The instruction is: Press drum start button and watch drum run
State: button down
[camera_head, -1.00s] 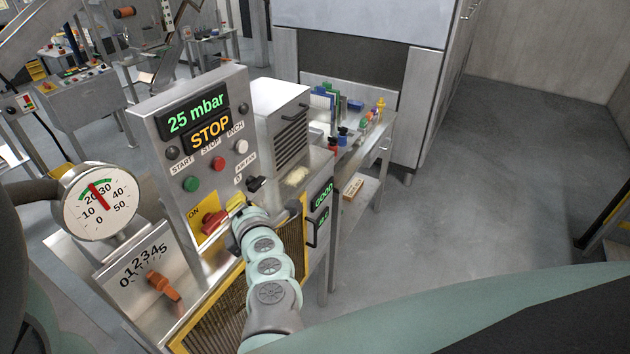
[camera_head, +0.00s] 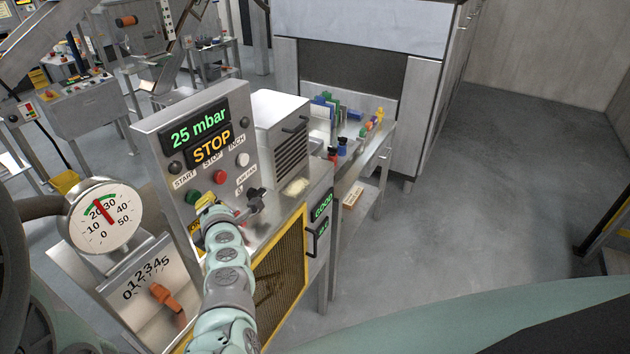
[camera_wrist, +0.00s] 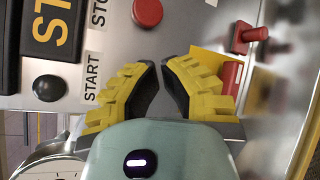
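The control panel (camera_head: 205,160) stands upright, with displays reading "25 mbar" and "STOP". The green START button (camera_head: 194,196) is at its lower left, just above and left of my gripper (camera_head: 208,207). In the wrist view, my yellow-and-black gripper (camera_wrist: 160,65) has its fingertips drawn almost together, with nothing held. The START label (camera_wrist: 92,78) is left of the fingers. The green button is hidden in this view, and contact cannot be told. The red STOP button (camera_head: 220,177) also shows in the wrist view (camera_wrist: 147,12). The drum is not clearly identifiable.
A round gauge (camera_head: 103,215) stands left of the panel. An orange knob (camera_head: 165,296) is on a numbered dial below. A black knob (camera_head: 256,200) is right of my gripper. A yellow-framed mesh guard (camera_head: 280,272) is below right. The floor at right is clear.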

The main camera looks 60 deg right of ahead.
dwell(1.4)
jog(key=shift+w, duration=0.4)
jog(key=shift+w+a, duration=0.15)
jog(key=shift+w, duration=0.4)
dwell(0.8)
jog(key=shift+s, duration=0.15)
jog(key=shift+s+b, duration=0.35)
jog(key=shift+s, duration=0.5)
jog(key=shift+s, duration=0.1)
jog(key=s, duration=0.1)
jog(key=s+b, duration=0.1)
jog(key=s, duration=0.3)
jog(key=shift+d, duration=0.35)
